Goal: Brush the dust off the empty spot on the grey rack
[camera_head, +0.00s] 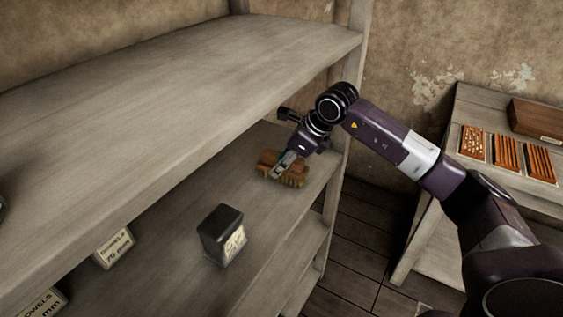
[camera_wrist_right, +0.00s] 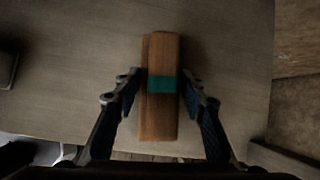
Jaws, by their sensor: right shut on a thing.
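The grey rack (camera_head: 185,88) fills the left and middle of the head view, with several wooden shelves. A brush (camera_head: 270,163) with a brown wooden back and bristles is at the right end of its middle shelf. My right gripper (camera_head: 284,165) is shut on the brush. In the right wrist view the brush (camera_wrist_right: 160,108) has a teal band across its middle, and the fingers (camera_wrist_right: 161,86) of my right gripper are on either side of that band. I cannot tell whether the bristles touch the shelf. No dust can be made out. My left gripper is not in view.
A dark box (camera_head: 222,233) with a pale label stands on the same shelf, nearer than the brush. Labelled dowel boxes (camera_head: 113,246) stand further left. The upper shelf overhangs the back. A side table (camera_head: 480,107) at right holds trays of dowels (camera_head: 505,150) and a brown box (camera_head: 536,117).

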